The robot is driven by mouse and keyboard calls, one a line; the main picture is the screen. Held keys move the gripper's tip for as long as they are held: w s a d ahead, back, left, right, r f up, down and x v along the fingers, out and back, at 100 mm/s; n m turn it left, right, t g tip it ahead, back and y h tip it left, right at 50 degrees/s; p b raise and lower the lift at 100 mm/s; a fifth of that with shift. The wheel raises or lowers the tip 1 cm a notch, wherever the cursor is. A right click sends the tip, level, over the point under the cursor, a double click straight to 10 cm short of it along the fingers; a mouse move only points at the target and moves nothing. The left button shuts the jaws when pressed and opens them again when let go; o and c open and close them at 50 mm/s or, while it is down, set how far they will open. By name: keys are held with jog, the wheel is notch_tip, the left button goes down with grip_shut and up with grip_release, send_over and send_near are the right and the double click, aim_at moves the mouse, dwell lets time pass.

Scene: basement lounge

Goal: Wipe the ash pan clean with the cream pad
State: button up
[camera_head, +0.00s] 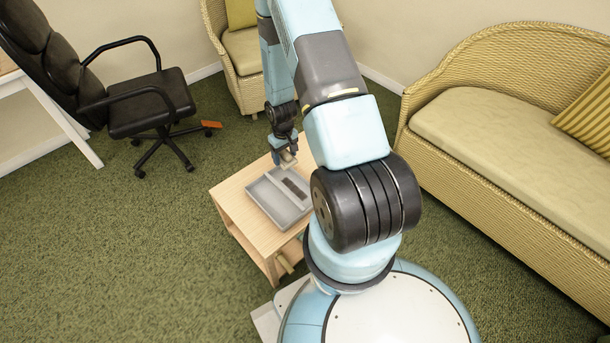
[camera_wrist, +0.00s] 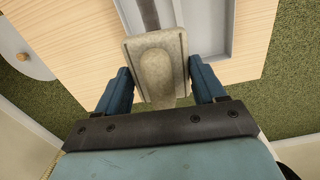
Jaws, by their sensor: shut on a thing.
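The grey ash pan (camera_head: 268,203) lies on a small light wood table, with a dark patch (camera_head: 296,187) in it. In the wrist view part of the pan (camera_wrist: 219,35) shows, and the dark patch (camera_wrist: 149,14) runs up beyond the pad. My gripper (camera_wrist: 160,82) is shut on the raised grip of the cream pad (camera_wrist: 158,52), one blue finger on each side. In the head view my gripper (camera_head: 286,158) is over the pan's far end. The pad hides part of the pan. I cannot tell whether it touches the pan.
The wood table (camera_head: 234,193) has bare top around the pan. A wicker sofa (camera_head: 480,150) stands at right, a wicker chair (camera_head: 240,55) behind, and a black office chair (camera_head: 150,100) at left. An orange object (camera_head: 211,124) lies by the office chair. Green carpet (camera_head: 130,250) is open at left.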

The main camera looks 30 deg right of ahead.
send_near(302, 196)
jog(key=shift+n, duration=0.4)
jog(key=shift+s+f, duration=0.1)
jog(key=shift+f, duration=2.55)
jog(key=shift+f, duration=0.45)
